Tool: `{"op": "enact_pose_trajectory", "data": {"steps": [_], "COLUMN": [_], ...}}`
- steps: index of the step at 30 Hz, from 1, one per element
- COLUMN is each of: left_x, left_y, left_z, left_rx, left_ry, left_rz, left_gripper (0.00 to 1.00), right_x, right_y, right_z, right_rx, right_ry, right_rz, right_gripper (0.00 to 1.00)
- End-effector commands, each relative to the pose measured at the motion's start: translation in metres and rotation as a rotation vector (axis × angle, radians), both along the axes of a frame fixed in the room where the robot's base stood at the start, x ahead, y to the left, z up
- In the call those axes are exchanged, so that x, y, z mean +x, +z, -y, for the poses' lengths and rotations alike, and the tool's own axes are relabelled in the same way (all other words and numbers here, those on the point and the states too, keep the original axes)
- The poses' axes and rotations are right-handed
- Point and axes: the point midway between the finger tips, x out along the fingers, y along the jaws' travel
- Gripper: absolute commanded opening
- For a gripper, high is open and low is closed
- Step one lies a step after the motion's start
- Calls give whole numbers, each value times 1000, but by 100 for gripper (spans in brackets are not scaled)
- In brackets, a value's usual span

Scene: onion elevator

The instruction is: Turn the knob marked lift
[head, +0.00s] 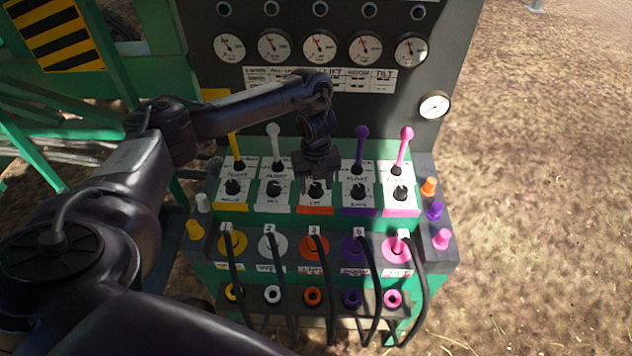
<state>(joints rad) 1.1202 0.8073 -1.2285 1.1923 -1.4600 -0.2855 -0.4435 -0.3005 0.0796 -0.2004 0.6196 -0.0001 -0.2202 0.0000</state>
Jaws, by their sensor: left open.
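The black lift knob (316,190) sits on the third white plate from the left, above an orange label that appears to read LIFT. My left gripper (318,182) is open and points down over this plate. Its fingers are just above or around the knob's top; I cannot tell whether they touch it. The gripper hides the upper part of the plate and whatever lever stands there. My right gripper is not in view.
Neighbouring levers stand close by: yellow (234,146), white (274,143), purple (361,147) and pink (404,147). Black cables hang from numbered sockets below. A gauge panel (290,95) rises behind. Coloured caps line both sides. Open ground lies to the right.

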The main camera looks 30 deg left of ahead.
Motion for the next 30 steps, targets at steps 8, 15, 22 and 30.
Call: {"op": "enact_pose_trajectory", "data": {"steps": [8, 15, 22, 30], "left_x": [2, 1, 0, 0], "left_y": [38, 70, 78, 78], "left_z": [-1, 0, 0, 0], "left_rx": [2, 2, 0, 0], "left_ry": [-1, -2, 0, 0], "left_rz": [6, 3, 0, 0], "left_gripper": [50, 50, 50, 50], "right_x": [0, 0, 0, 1], "right_y": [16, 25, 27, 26], "right_z": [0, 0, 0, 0], "right_rx": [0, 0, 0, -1], "right_ry": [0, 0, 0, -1], "right_rz": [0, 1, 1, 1], "right_gripper": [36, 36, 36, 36]}}
